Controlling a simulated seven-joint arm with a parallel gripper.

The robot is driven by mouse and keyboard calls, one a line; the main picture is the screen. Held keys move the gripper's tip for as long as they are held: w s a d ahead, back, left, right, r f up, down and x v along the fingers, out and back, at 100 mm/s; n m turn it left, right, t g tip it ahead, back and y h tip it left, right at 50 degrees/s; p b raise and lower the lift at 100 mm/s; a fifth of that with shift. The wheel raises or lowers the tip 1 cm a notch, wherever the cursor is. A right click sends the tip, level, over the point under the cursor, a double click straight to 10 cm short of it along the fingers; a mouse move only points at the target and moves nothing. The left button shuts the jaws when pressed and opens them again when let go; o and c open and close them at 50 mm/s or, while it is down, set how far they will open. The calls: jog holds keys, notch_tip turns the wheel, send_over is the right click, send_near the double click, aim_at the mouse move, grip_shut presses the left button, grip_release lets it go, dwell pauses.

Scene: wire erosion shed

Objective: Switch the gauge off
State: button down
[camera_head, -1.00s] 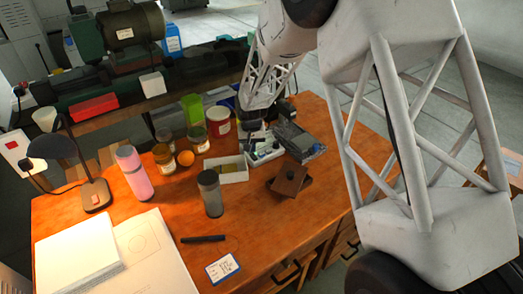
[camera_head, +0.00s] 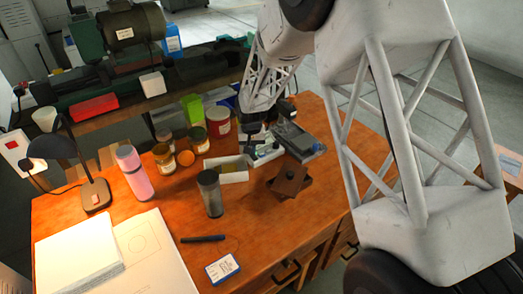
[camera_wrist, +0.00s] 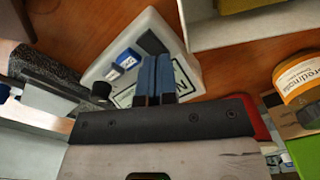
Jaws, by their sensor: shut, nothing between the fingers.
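A small white device with a green-edged label lies on the wooden desk, and I take it for the gauge (camera_head: 268,153). In the wrist view the gauge (camera_wrist: 183,82) shows two blue buttons (camera_wrist: 122,62), a dark rectangular part (camera_wrist: 151,42) and a black knob (camera_wrist: 101,90). My gripper (camera_wrist: 154,60) is shut and empty, its blue fingertips together over the gauge's face near the dark part. I cannot tell whether they touch it. In the head view my gripper (camera_head: 257,140) is over the gauge's far side and hides part of it.
A grey device (camera_head: 293,138) stands close at the gauge's right. A white open tray (camera_head: 232,175) is at its left, and a brown block (camera_head: 289,182) is in front. Jars and a red-and-white tin (camera_head: 218,122) stand behind left.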

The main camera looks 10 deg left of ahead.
jog(key=shift+f, duration=0.6)
dwell(0.6)
jog(key=shift+r, duration=3.5)
